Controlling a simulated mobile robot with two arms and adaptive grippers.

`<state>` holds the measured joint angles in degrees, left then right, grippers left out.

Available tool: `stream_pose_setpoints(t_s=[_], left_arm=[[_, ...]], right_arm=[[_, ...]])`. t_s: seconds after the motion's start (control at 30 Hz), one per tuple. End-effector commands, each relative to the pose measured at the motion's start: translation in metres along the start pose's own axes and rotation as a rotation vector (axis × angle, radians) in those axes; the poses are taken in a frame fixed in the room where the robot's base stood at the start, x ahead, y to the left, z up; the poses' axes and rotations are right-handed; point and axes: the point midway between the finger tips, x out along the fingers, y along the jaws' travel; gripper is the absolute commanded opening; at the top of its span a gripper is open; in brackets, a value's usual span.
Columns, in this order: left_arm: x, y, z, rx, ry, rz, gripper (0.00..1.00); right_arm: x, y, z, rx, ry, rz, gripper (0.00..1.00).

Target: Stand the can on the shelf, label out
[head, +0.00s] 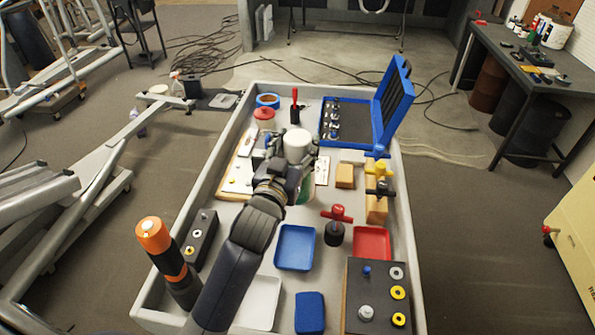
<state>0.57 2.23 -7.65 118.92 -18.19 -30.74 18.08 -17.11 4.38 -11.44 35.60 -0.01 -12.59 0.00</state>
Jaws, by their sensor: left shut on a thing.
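A white round-topped cylinder, which looks like the can (298,142), stands up at the far end of my left arm over the middle of the grey cart. My left gripper (294,163) is shut on it, with dark fingers and wrist hiding most of its lower side. A green patch shows just below and right of the gripper; I cannot tell whether it belongs to the can. No label can be read. I cannot make out which surface is the shelf. My right gripper is not in view.
The grey cart (409,235) has raised rims. It holds an open blue case (393,100), a red-lidded jar (264,116), a blue tray (295,247), a red tray (372,243) and an orange-black cylinder (166,255). A workbench (530,65) stands at the back right.

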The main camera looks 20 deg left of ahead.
Motion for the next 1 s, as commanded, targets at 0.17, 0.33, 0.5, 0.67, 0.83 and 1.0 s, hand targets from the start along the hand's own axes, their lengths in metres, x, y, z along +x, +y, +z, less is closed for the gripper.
stream_pose_setpoints(t_s=[0.17, 0.33, 0.5, 0.67, 0.83, 1.0], left_arm=[[0.000, 0.000, 0.029, -0.002, 0.004, 0.000, 0.00], [0.000, 0.000, 0.041, -0.002, 0.004, 0.000, 0.00], [0.000, 0.000, 0.065, -0.002, 0.003, -0.001, 0.00], [0.000, 0.000, 0.074, -0.003, 0.006, 0.001, 0.00], [0.000, 0.000, 0.073, -0.002, 0.007, 0.001, 0.00], [0.000, 0.000, 0.079, -0.002, 0.002, 0.000, 0.55]], right_arm=[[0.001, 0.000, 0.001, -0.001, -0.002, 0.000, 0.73], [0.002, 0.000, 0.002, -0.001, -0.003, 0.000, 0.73], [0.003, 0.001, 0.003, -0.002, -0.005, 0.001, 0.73], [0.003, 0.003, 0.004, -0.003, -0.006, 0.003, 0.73], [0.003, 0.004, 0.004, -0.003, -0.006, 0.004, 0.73], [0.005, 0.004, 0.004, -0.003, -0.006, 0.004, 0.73]])
